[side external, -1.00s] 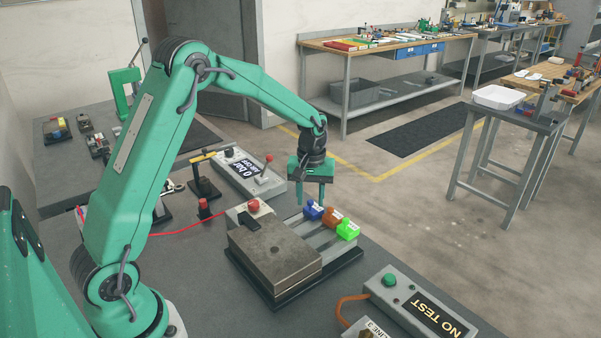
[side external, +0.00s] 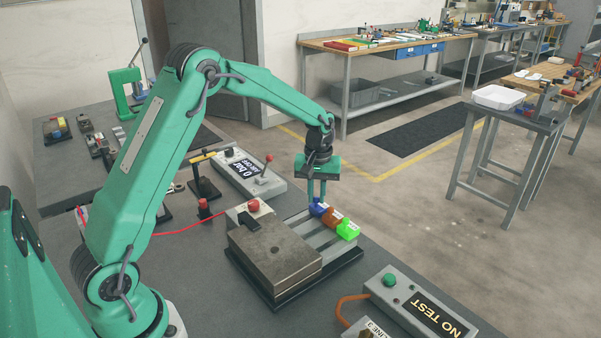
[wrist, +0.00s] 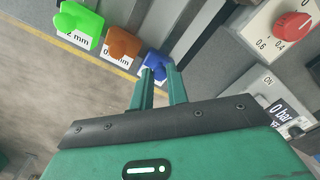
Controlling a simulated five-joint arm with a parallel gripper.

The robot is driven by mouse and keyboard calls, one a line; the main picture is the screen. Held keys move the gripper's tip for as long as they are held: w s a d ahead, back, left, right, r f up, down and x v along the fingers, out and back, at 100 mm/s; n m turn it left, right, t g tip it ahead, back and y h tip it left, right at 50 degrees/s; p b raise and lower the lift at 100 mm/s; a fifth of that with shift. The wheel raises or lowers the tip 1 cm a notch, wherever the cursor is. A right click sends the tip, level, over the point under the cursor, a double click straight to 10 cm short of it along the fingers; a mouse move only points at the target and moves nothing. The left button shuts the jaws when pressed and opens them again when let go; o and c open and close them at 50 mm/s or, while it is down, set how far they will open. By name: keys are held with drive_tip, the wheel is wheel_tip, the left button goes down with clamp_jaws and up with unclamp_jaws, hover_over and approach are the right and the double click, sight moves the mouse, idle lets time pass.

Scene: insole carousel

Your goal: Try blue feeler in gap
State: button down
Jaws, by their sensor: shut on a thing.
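The blue feeler (side external: 317,209) sits at the far end of the row of feelers on the fixture, and it also shows in the wrist view (wrist: 157,62). My gripper (side external: 317,197) points down and is shut on its blue handle. In the wrist view the two fingers (wrist: 160,76) close around the handle and partly hide it. The orange feeler (side external: 331,217) and the green feeler (side external: 347,230) stand beside it. The thick grey metal block (side external: 273,255) lies on the fixture to the left. I cannot make out the gap.
A box with a red knob (side external: 253,206) stands at the fixture's back corner. The "0 bar" panel (side external: 243,172) with a lever lies behind. A "NO TEST" box (side external: 418,310) stands at the front right. Open floor lies beyond the bench edge on the right.

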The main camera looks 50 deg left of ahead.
drive_tip(key=shift+w, duration=0.35)
drive_tip(key=c, duration=1.4)
unclamp_jaws()
drive_tip(key=shift+o, duration=0.2)
drive_tip(key=shift+s, duration=0.1)
drive_tip(key=shift+r, duration=0.1)
drive_tip(key=shift+r, duration=3.85)
